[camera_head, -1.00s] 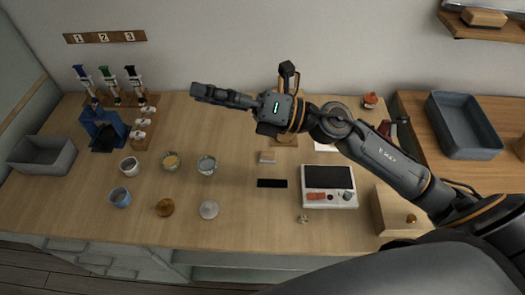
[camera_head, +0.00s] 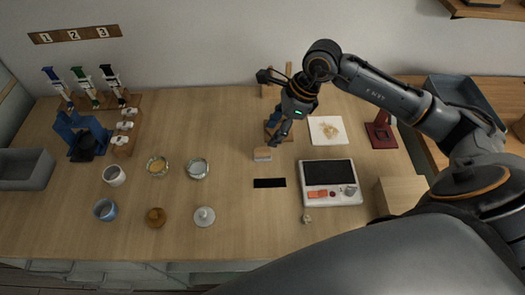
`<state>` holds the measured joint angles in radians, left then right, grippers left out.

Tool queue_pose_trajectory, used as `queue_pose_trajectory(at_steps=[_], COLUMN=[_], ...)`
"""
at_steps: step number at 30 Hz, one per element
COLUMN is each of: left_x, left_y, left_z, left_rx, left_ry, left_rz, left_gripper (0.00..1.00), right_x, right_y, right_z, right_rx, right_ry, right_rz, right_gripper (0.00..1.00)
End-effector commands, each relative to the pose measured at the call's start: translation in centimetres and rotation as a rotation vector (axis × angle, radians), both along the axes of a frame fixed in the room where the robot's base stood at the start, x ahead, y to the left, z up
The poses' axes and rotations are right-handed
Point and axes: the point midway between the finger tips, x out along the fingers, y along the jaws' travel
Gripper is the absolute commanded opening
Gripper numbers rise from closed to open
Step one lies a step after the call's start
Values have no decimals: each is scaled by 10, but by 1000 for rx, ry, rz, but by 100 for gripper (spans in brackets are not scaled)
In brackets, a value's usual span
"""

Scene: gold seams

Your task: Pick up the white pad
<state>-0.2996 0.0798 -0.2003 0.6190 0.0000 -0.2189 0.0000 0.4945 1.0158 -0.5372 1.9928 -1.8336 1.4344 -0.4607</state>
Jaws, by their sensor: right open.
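A small pale block (camera_head: 262,154), whitish with a tan part, lies on the table near the middle. I cannot tell for sure that it is the white pad. A flat white square (camera_head: 322,124) with a tan patch on it lies farther back to the right. My right gripper (camera_head: 278,138) points down, open, just above and behind the small block to its right. I see nothing between its fingers, which are small and dark here. My left gripper is not in view.
A black strip (camera_head: 269,183) and a white device with a dark screen (camera_head: 328,172) lie in front. Several cups and bowls, such as a glass bowl (camera_head: 198,169), stand to the left. A wooden stand (camera_head: 289,70) is partly hidden behind my gripper.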

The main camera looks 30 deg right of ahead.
Motion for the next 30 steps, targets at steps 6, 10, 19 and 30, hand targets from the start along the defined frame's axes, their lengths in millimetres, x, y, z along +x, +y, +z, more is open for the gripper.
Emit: queue_pose_trajectory(at_steps=[6,10,19,30], left_x=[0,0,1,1], left_y=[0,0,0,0], left_z=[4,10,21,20], left_rx=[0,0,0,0], left_ry=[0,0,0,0], left_rz=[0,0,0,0], left_gripper=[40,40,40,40], right_x=[3,3,7,7], right_y=[8,11,23,24], right_z=[-19,-29,-67,-70], right_rx=[1,3,2,2], right_ry=[0,4,0,-1], right_rz=[0,0,-1,0], right_gripper=[47,47,47,25])
